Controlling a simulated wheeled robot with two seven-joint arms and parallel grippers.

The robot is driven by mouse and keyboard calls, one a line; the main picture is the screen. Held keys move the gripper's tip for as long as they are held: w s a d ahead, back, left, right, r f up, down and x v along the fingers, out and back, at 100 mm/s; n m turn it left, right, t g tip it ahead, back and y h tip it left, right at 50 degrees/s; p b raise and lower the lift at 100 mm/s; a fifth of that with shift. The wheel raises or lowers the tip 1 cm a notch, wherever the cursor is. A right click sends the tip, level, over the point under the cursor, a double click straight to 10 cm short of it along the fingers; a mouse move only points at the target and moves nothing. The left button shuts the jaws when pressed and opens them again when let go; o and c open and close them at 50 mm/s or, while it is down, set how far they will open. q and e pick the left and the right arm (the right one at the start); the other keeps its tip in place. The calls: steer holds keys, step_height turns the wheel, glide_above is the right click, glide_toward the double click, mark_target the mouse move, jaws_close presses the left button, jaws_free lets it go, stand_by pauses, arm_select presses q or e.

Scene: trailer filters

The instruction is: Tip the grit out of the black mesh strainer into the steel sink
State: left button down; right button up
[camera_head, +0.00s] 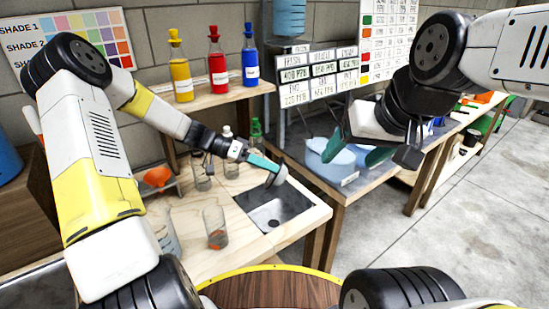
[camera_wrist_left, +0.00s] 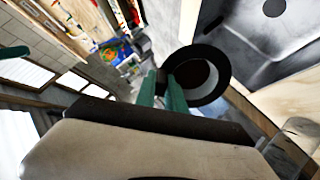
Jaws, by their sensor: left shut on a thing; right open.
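The steel sink (camera_head: 288,203) is set into the wooden counter, with a dark drain in its floor. My left gripper (camera_head: 268,166) is above the sink's back edge, its green fingers shut on the strainer's handle. The strainer (camera_head: 277,176) hangs tilted over the back part of the sink. In the left wrist view, the strainer (camera_wrist_left: 222,75) shows as a black ring with a dark reddish inside, and the sink (camera_wrist_left: 235,15) lies beyond it. I cannot tell whether grit is inside. My right gripper (camera_head: 357,150) is open and empty over the right-hand table.
A glass cylinder (camera_head: 215,225) with a little orange in the bottom stands left of the sink. An orange funnel (camera_head: 157,177) and several clear bottles stand behind it. Yellow, red and blue bottles (camera_head: 217,65) stand on the shelf.

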arm_select(q)
steer(key=a+h, duration=0.1)
steer(key=h, duration=0.2)
steer(key=a+f+h, duration=0.1)
steer(key=h, duration=0.3)
steer(key=a+f+n+g+h, duration=0.1)
steer(key=h, duration=0.2)
steer(key=shift+w+a+f, duration=0.2)
steer(key=shift+w+a, duration=0.1)
stand_by(0.6)
